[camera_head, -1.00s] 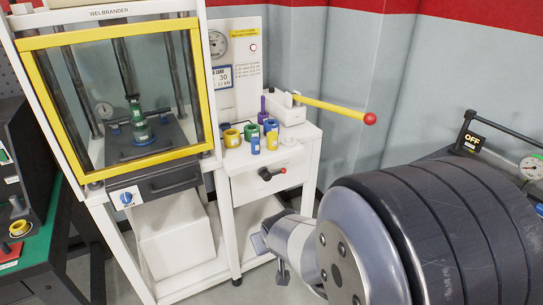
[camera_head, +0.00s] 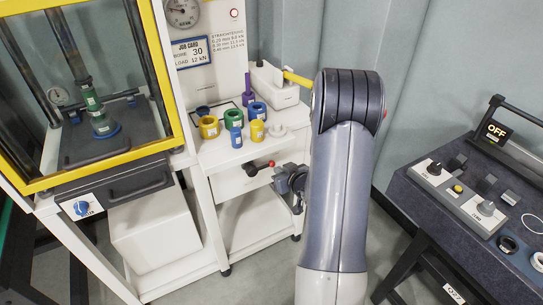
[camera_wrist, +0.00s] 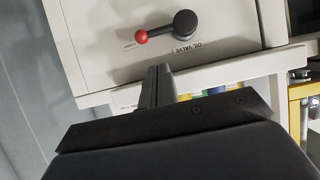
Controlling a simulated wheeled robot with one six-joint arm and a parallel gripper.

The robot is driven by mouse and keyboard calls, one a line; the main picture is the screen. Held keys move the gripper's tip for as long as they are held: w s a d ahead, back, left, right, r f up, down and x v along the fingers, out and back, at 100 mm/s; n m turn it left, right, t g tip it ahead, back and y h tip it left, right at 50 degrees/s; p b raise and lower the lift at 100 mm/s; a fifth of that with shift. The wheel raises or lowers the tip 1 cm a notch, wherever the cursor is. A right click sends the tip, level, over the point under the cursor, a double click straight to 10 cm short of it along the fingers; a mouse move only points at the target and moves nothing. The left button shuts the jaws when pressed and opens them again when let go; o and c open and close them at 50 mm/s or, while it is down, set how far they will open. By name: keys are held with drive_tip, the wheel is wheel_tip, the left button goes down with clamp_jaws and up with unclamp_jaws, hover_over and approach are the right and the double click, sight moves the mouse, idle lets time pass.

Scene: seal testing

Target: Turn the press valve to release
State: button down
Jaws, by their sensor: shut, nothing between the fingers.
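The valve on the white cabinet front has a dark round hub (camera_head: 251,170) and a short lever ending in a red ball (camera_head: 271,163). In the wrist view the label reads "OIL VALVE" (camera_wrist: 184,49); the hub (camera_wrist: 185,24) is right of the red ball (camera_wrist: 141,36). My gripper (camera_head: 282,182) is just right of the lever in the head view. Its fingers (camera_wrist: 158,80) are shut and empty, below the lever in the wrist view with a visible gap in the picture. Whether they touch the cabinet I cannot tell.
Several coloured rings and cylinders (camera_head: 208,127) stand on the cabinet top. The press with its yellow-framed guard (camera_head: 178,85) and a blue knob (camera_head: 81,208) is at left.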

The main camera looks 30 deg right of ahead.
drive_tip(key=shift+w+d+f, duration=0.1)
drive_tip(key=shift+w+d, duration=0.05)
drive_tip(key=shift+d, duration=0.05)
drive_tip(key=shift+w, duration=0.1)
drive_tip(key=p+x, duration=0.1)
drive_tip(key=x, duration=0.8)
drive_tip(key=shift+w+f, duration=0.2)
drive_tip(key=shift+w, duration=0.15)
drive_tip(key=shift+a+f, duration=0.15)
